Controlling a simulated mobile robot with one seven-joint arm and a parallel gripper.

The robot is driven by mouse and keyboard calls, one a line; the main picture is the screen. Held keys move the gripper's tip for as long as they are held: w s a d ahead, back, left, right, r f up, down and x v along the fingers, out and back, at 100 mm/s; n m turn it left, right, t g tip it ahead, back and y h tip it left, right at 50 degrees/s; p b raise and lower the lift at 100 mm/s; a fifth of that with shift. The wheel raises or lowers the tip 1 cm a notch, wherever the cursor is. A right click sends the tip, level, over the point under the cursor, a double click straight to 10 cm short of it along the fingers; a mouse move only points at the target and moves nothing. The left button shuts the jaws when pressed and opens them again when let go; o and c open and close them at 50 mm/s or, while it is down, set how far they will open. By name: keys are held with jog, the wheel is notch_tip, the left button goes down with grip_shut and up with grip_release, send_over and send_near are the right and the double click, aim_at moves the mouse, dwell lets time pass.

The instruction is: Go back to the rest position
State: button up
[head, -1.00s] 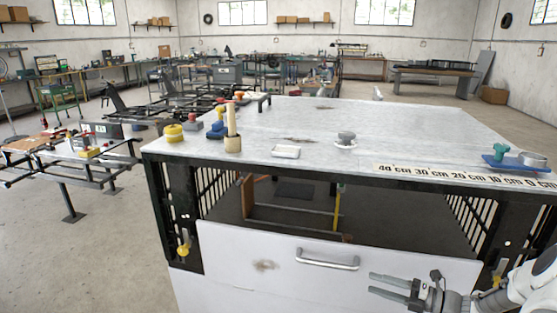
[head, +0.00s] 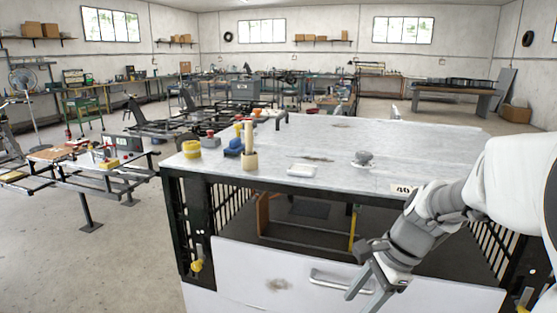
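My gripper (head: 364,301) is at the lower right of the head view, pointing down and left. Its two fingers are apart with nothing seen between them. It is in front of the white drawer front (head: 245,272), close to the right end of the metal handle (head: 338,281) and partly overlapping it in the picture. I cannot tell whether they touch. My arm reaches in from the right and hides the right part of the workbench top (head: 330,140).
On the bench top stand a yellow roll (head: 191,149), a blue item (head: 234,147), a wooden-handled tool in a holder (head: 249,150), a white block (head: 301,171) and a grey knob-like part (head: 363,158). A low metal frame (head: 80,180) stands left. The floor (head: 110,265) front left is clear.

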jog(key=s+a+r+n+t+h, duration=0.1)
jog(key=s+r+n+t+h, duration=0.1)
jog(key=s+r+n, duration=0.2)
jog(key=s+r+n+t+h, duration=0.2)
jog(key=s+r+n, duration=0.3)
jog(key=s+n, duration=0.4)
jog(key=n, duration=0.3)
jog(key=shift+s+a+t+p, duration=0.3)
jog(key=shift+s+a+p, duration=0.05)
jog(key=shift+s+p, duration=0.05)
jog(key=shift+d+r, duration=0.1)
